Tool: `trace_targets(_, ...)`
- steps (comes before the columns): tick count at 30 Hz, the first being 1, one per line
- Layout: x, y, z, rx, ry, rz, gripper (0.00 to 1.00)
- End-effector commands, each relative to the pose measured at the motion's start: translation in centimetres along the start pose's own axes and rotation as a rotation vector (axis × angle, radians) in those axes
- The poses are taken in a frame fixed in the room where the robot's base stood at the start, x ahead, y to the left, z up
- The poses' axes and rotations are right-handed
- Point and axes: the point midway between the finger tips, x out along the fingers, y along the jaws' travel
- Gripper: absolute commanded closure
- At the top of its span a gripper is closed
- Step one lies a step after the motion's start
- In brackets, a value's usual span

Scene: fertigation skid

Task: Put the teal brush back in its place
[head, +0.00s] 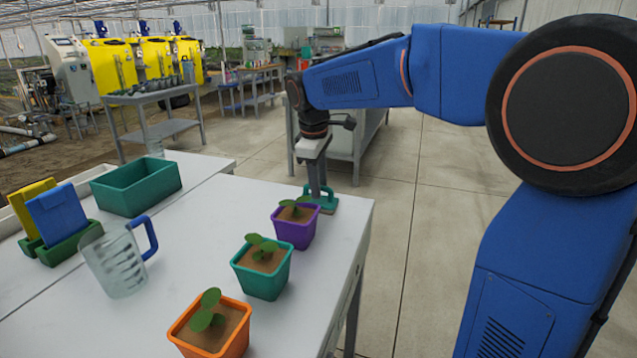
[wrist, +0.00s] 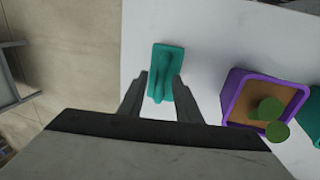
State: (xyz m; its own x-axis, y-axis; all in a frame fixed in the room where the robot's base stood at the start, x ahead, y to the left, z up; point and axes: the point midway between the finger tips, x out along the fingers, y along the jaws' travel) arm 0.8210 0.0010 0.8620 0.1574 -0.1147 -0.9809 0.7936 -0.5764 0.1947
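The teal brush (head: 329,201) lies on the white table near its far right corner, its raised handle facing up. It also shows in the wrist view (wrist: 164,70). My gripper (head: 316,190) points down over the brush. In the wrist view its two fingers (wrist: 160,80) are apart, one on each side of the brush handle, and I see a gap to the handle. Whether the fingertips are level with the handle or above it is hard to tell. No marked place for the brush is clear to me.
A purple pot (head: 295,226) with a seedling stands close beside the brush. A teal pot (head: 262,268) and an orange pot (head: 212,325) follow nearer. A clear jug (head: 115,263), an empty green bin (head: 137,187) and a green holder (head: 68,245) with panels stand left. The table's middle is clear.

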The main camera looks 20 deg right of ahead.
Motion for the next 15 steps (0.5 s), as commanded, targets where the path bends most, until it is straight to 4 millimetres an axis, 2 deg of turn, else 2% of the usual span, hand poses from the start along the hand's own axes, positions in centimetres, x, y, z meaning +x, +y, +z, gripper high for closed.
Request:
trace_targets(9,-0.3,0.1,0.0,0.000,0.001,0.001,0.70)
trace_targets(15,-2.8,0.1,-0.1,0.000,0.002,0.001,0.70)
